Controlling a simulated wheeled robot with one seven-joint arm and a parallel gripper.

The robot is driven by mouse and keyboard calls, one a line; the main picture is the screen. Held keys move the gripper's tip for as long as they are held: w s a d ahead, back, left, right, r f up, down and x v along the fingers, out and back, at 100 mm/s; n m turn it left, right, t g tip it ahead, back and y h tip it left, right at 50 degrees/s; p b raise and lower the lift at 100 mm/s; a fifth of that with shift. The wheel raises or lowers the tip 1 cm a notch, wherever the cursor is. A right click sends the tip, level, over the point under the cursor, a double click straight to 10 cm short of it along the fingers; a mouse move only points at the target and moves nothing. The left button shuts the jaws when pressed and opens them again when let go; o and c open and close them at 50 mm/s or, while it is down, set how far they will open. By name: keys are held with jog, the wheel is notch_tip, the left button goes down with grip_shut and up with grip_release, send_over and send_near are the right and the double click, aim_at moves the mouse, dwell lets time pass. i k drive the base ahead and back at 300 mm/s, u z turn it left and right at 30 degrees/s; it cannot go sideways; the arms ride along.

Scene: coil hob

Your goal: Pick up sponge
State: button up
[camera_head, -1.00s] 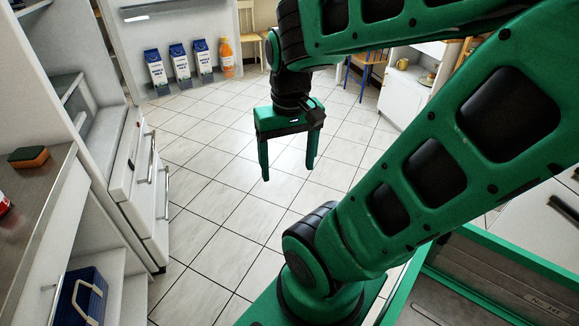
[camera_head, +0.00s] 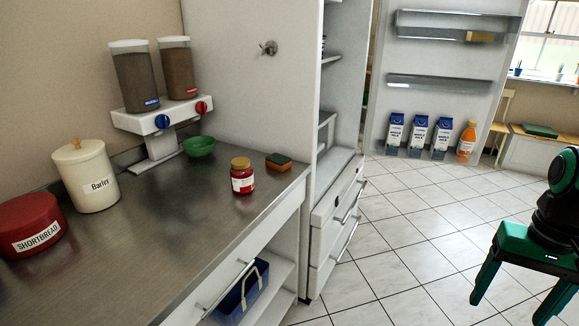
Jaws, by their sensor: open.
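The sponge (camera_head: 279,162) is small, orange with a dark green layer. It lies on the metal counter near its right end, close to the side of the tall white unit. My gripper (camera_head: 510,309) is at the lower right of the view, over the tiled floor. Its two green fingers point down and are spread apart, with nothing between them. It is well to the right of the sponge and away from the counter.
On the metal counter (camera_head: 150,230), a red-labelled jar (camera_head: 242,176) stands just left of the sponge, with a green bowl (camera_head: 199,147) behind it. A dispenser (camera_head: 160,120), a Barley canister (camera_head: 88,177) and a shortbread tin (camera_head: 32,224) stand further left. White drawers (camera_head: 338,225) stand right of the counter.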

aim_at(280, 162)
jog(key=z, duration=0.5)
jog(key=i, duration=1)
jog(key=z, duration=0.25)
